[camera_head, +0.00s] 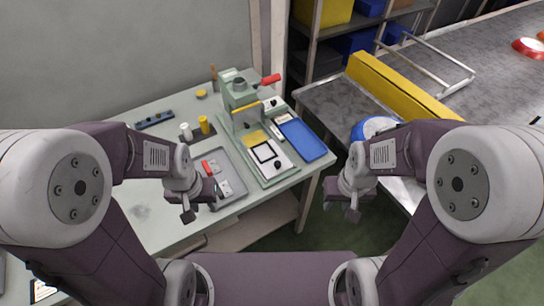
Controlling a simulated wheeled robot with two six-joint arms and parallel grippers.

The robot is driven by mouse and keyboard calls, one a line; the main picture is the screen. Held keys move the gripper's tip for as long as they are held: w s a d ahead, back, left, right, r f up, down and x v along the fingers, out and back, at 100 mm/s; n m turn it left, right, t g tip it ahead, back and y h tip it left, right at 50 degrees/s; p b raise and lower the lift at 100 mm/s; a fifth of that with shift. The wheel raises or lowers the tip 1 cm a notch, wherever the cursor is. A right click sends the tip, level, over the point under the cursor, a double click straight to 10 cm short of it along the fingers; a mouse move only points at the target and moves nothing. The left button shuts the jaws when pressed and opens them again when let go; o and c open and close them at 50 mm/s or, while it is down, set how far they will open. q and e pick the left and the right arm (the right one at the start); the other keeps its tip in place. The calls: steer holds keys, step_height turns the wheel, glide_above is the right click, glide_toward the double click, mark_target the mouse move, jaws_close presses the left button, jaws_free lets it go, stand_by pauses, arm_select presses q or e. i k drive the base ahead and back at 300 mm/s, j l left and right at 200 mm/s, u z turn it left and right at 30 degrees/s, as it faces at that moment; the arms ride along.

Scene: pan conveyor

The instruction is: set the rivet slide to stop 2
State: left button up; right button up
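A pale green press (240,106) with a red-handled lever (270,79) stands on the bench. Its flat base (264,177) reaches toward me. On the base lies a light plate with a black square frame (264,152) and a black knob (278,165). I take this for the rivet slide; its stop marks are too small to read. My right gripper (344,206) hangs right of the bench edge. Both look empty; their finger gaps are not clear.
The grey tray (232,160) holds a red item and small plates. A blue tray (302,139) lies right of the press. White and yellow bottles (204,125) stand left of it. A yellow-railed conveyor (400,88) and a blue round container (372,128) are at right.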

mark_target(271, 161)
steer(key=l+u, duration=0.3)
steer(key=u, duration=0.15)
steer(key=l+u, duration=0.3)
steer(key=u, duration=0.2)
